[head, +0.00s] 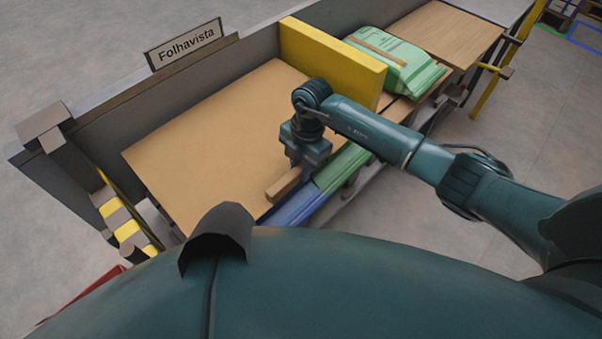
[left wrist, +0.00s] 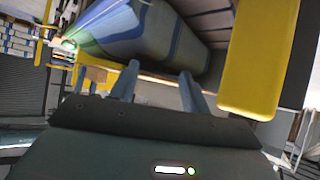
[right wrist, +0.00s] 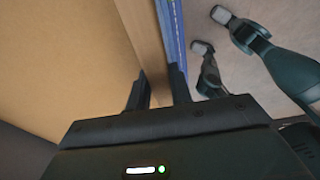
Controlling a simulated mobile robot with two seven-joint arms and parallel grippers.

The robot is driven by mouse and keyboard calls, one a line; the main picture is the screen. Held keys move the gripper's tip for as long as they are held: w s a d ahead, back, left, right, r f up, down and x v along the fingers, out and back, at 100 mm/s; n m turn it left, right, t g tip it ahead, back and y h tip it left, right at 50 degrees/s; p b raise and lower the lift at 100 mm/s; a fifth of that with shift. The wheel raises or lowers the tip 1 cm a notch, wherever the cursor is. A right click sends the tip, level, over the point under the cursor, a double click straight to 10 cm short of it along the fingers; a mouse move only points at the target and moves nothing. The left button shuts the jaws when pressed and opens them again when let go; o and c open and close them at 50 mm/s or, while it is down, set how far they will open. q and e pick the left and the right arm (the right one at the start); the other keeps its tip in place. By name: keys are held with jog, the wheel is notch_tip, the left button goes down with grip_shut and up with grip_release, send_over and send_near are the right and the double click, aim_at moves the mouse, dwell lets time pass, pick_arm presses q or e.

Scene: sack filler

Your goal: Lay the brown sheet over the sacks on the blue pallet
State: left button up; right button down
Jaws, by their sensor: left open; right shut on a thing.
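The brown sheet (head: 205,140) lies broad and flat in the bay between the grey left post and the yellow panel; it also fills the left of the right wrist view (right wrist: 70,60). My right gripper (head: 292,172) is shut on a wooden strip (head: 284,186) at the sheet's near edge; its fingers show around the strip in the right wrist view (right wrist: 156,88). Blue surfaces (head: 292,209), perhaps the pallet or sacks, show just past that edge. Anything under the sheet is hidden.
The yellow panel (head: 335,58) stands upright at the sheet's right end. Beyond it lies a green sack (head: 400,62) and a wooden board (head: 445,33). A grey wall with a "Folhavista" sign (head: 184,44) runs behind. Open floor (head: 470,235) lies to the right.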

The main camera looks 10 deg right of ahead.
jog(key=shift+f, duration=1.65)
jog(key=shift+f+b, duration=0.4)
jog(key=shift+f, duration=0.15)
jog(key=c, duration=1.3)
grip_release()
jog(key=shift+o, duration=0.2)
jog(key=shift+r, duration=0.1)
